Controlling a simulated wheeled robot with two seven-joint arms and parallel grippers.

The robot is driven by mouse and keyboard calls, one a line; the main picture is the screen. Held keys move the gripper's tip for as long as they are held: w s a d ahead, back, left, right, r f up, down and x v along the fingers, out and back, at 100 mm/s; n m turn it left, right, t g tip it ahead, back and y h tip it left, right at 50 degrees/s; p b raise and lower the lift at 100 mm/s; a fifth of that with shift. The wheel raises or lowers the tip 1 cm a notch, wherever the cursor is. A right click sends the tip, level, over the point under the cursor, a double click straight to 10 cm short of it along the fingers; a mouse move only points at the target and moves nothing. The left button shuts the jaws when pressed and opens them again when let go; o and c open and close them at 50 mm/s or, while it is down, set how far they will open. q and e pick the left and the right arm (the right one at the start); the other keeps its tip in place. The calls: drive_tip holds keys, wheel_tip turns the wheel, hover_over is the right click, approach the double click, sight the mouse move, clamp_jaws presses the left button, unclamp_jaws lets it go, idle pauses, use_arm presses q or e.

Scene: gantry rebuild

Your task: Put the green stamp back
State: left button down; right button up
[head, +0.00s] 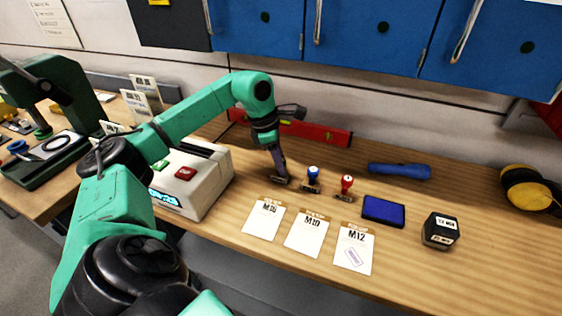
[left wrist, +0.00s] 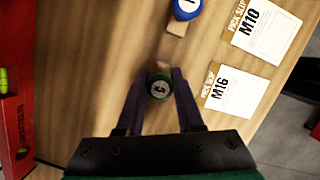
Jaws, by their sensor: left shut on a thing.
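The green stamp (left wrist: 160,87) is between the two fingers of my left gripper (left wrist: 159,80) in the left wrist view, its round top facing the camera. In the head view my left gripper (head: 281,174) points down at the left end of the stamp row and covers most of the stamp. Its base shows low, at the tabletop; I cannot tell if it touches. The blue stamp (head: 312,176) stands just to the right, and the red stamp (head: 346,186) stands beyond it. My right gripper is not in view.
Slips M16 (head: 264,218), M10 (head: 307,234) and M12 (head: 353,250) lie in front; M12 bears a printed mark. A blue ink pad (head: 384,211), black block (head: 440,231) and blue flashlight (head: 399,170) are right. A red level (head: 315,132) lies behind, a white machine (head: 193,183) left.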

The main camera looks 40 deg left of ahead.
sight(274, 174)
use_arm(q)
drive_tip(key=c, duration=0.5)
unclamp_jaws()
drive_tip(key=shift+f, duration=0.1)
drive_tip(key=shift+c, duration=0.2)
drive_tip(key=shift+r, duration=0.35)
drive_tip(key=v, duration=0.7)
drive_tip(key=shift+a, duration=0.1)
